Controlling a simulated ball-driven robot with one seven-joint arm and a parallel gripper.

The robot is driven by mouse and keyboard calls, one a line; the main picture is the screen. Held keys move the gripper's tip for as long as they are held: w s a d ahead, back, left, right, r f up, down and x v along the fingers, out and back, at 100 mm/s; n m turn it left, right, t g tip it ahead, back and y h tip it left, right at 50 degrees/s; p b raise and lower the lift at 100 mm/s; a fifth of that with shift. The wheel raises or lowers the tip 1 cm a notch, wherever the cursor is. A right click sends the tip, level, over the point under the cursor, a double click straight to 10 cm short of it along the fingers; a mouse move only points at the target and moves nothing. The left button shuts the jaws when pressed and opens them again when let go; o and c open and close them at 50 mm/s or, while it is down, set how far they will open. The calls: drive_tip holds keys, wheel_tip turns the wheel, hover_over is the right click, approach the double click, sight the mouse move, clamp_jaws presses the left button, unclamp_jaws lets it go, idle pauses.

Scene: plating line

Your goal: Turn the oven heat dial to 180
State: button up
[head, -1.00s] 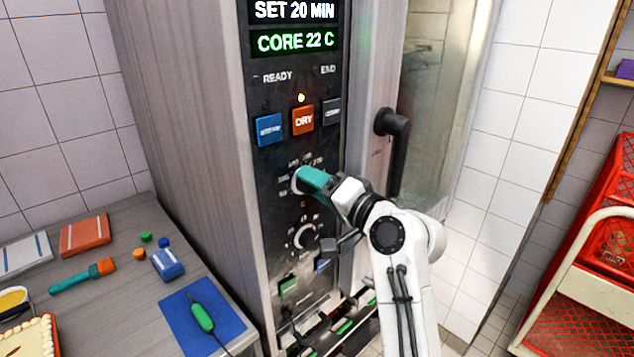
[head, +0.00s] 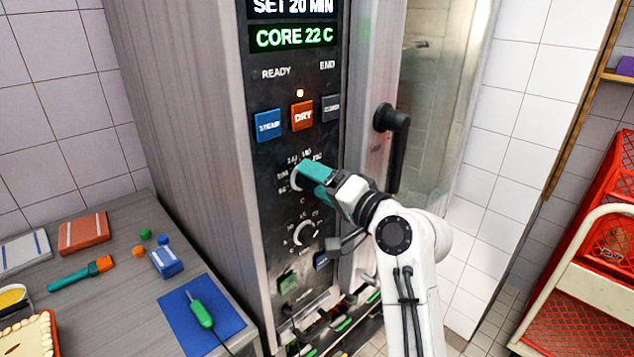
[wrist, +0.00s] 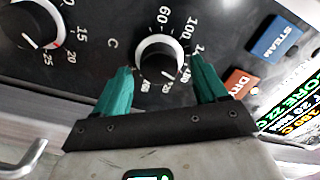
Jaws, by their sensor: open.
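The heat dial (head: 295,181) is the upper round knob on the oven's dark panel, with a pale ring and numbers around it. In the head view my gripper (head: 309,174) covers much of it. In the wrist view the dial (wrist: 160,60) has a black centre and white ring, with 60 and 100 readable beside it. My open gripper (wrist: 162,82) has one teal finger on each side of the dial. Gaps show between the fingers and the ring, and nothing is held.
A second dial (head: 304,235) sits below, with smaller numbers. Blue, orange and grey buttons (head: 302,116) are above. The black door handle (head: 395,140) stands out to the right of the panel. A worktop with small items (head: 85,268) is at left, red crates (head: 600,250) at right.

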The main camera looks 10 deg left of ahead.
drive_tip(key=b+v, duration=0.2)
drive_tip(key=v, duration=0.7)
drive_tip(key=shift+s+d, duration=0.25)
drive_tip(key=shift+d, duration=0.1)
drive_tip(key=shift+f, duration=0.1)
drive_tip(key=s+d+f+g+h, duration=0.1)
drive_tip(key=s+d+f+h, duration=0.3)
drive_tip(key=f, duration=0.5)
drive_tip(key=s+d+f+g+h, duration=0.1)
drive_tip(key=s+d+f, duration=0.35)
drive_tip(key=f, duration=0.35)
drive_tip(key=s+d+f+g+h, duration=0.1)
drive_tip(key=s+d+f+h, duration=0.3)
drive_tip(key=f, duration=0.5)
drive_tip(key=s+d+f+g+h, duration=0.1)
drive_tip(key=s+d+f, duration=0.3)
drive_tip(key=s, duration=0.5)
drive_tip(key=s+d+f+g+h, duration=0.2)
drive_tip(key=s+d, duration=0.4)
drive_tip(key=s, duration=0.3)
drive_tip(key=s+d+f+n+g+h, duration=0.1)
drive_tip(key=s+d+f+g, duration=0.3)
drive_tip(key=s, duration=0.4)
wheel_tip(320, 180, down, 3)
drive_tip(key=shift+s+d+r+h, duration=0.25)
drive_tip(key=shift+s+d+h, duration=0.2)
drive_tip(key=shift+h, duration=0.25)
drive_tip(key=shift+w, duration=0.1)
